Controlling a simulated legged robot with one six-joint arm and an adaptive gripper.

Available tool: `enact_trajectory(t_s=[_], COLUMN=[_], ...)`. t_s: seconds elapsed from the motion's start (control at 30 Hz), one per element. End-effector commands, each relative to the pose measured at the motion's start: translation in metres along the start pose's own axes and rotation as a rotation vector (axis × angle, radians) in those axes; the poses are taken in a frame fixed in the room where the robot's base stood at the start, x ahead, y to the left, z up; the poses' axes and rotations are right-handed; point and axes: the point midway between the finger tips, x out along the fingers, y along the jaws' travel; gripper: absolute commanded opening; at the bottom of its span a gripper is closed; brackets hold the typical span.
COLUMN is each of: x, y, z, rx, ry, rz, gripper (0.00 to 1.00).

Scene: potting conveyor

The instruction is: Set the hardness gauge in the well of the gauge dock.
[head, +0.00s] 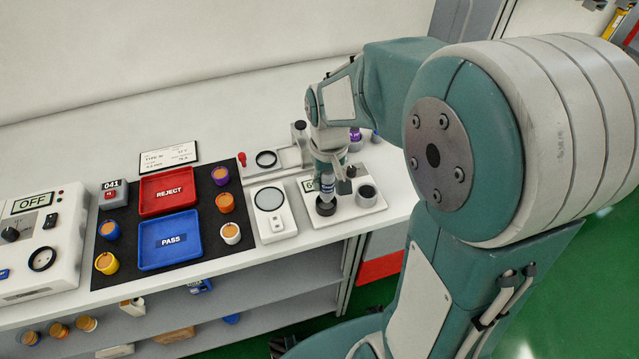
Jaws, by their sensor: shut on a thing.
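My gripper (333,173) points down at the right part of the bench and is shut on the hardness gauge (327,188), a small upright pale-blue and grey body.
Left of the dock stands a white device with a round grey plate (269,199). Further left, a black mat holds a red REJECT tray (167,190), a blue PASS tray (170,240) and several small pots. A purple-topped item (355,138) stands behind my gripper.

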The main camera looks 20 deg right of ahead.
Motion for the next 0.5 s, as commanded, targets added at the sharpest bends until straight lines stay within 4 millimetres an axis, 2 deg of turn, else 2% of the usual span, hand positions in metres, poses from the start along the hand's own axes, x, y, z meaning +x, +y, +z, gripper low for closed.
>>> enact_trajectory(t_s=[0.17,0.3,0.5], x=[0.014,0.035,0.043], y=[-0.007,-0.009,-0.009], z=[-0.009,-0.008,-0.007], rx=[0.001,0.002,0.001], ry=[-0.002,-0.002,-0.001], rz=[0.000,0.003,0.004], gripper=[0.00,0.00,0.00])
